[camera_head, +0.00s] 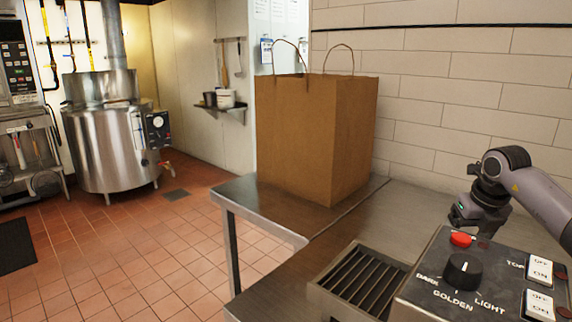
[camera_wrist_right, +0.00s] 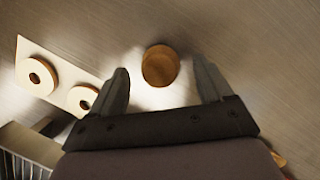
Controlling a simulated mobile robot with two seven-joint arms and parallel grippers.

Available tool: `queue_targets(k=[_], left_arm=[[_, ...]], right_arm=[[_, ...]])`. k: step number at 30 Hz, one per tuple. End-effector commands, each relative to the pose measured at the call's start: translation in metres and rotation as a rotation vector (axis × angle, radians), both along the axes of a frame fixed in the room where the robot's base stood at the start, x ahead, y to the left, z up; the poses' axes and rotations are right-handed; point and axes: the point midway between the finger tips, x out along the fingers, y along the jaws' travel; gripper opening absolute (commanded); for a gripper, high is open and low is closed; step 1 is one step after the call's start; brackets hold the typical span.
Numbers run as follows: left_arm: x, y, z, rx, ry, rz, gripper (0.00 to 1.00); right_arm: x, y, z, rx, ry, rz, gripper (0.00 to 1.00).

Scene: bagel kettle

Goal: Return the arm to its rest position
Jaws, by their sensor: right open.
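My right arm comes in from the right in the head view, with its gripper (camera_head: 465,215) low over the steel counter behind the toaster control box. In the right wrist view the same gripper (camera_wrist_right: 163,88) has its two fingers spread wide apart, with nothing held between them. A round brown object (camera_wrist_right: 160,66) shows on the steel surface beyond and between the fingertips; I cannot tell what it is. My left gripper is not in view.
Two bagel-like rings (camera_wrist_right: 37,77) lie on a white board (camera_wrist_right: 60,72). The control box (camera_head: 462,285) stands close in front of the right gripper, beside a slotted metal rack (camera_head: 362,282). A brown paper bag (camera_head: 315,135) stands on the table (camera_head: 240,195). A steel kettle (camera_head: 105,145) stands far left.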

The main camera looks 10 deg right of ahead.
Motion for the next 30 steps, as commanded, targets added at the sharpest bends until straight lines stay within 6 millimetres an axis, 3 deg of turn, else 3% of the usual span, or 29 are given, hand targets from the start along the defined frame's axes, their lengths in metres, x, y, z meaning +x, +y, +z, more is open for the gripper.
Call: queue_targets(k=[6, 9, 15, 30], left_arm=[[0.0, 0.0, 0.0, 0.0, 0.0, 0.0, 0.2], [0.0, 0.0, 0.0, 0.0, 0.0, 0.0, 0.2], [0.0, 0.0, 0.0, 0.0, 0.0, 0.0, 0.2], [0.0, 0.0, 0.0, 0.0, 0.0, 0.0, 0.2]], right_arm=[[0.01, -0.002, -0.043, 0.001, 0.003, 0.0, 0.8], [0.011, -0.002, -0.021, -0.001, -0.005, 0.0, 0.8], [0.01, -0.002, -0.003, 0.0, -0.001, 0.001, 0.8], [0.01, -0.002, -0.002, 0.0, 0.001, 0.001, 0.8]])
